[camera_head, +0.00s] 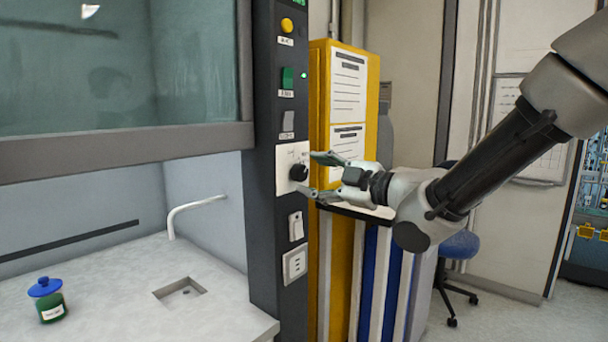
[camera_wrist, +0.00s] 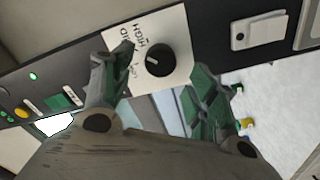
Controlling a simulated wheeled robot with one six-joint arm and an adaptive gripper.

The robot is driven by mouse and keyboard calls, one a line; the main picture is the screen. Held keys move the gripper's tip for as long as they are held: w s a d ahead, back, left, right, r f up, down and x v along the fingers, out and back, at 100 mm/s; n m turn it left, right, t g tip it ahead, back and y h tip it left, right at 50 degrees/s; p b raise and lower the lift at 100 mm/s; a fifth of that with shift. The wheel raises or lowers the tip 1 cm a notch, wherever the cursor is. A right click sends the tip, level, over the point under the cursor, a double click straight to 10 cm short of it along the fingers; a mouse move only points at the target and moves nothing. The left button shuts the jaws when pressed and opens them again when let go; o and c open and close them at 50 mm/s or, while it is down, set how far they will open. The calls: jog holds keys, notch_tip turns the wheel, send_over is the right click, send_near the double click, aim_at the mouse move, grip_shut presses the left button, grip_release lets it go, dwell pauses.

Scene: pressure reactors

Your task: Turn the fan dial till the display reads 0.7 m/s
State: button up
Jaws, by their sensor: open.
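The fan dial (camera_head: 298,172) is a round black knob on a white plate, on the dark control column of the fume hood. In the wrist view the dial (camera_wrist: 159,60) shows a white pointer mark, with the words HIGH, MID and a partly readable low mark on its plate. My gripper (camera_head: 318,174) is open in front of the dial, one finger above and one below it. In the wrist view the fingers (camera_wrist: 160,80) stand on either side of the dial; whether they touch it I cannot tell. The green display (camera_head: 298,2) is cut off at the top edge and unreadable.
On the column (camera_head: 262,200) are a yellow button (camera_head: 287,25), a green switch (camera_head: 287,78), a grey switch (camera_head: 288,122) and a socket (camera_head: 295,265). A yellow cabinet (camera_head: 318,120) stands close behind my gripper. A blue-lidded jar (camera_head: 47,300) stands on the hood worktop.

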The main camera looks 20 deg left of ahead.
aim_at(303, 173)
jog(key=shift+x, duration=1.95)
jog(key=c, duration=1)
jog(key=m, duration=0.4)
jog(key=shift+w+m, duration=0.1)
jog(key=shift+m, duration=2.4)
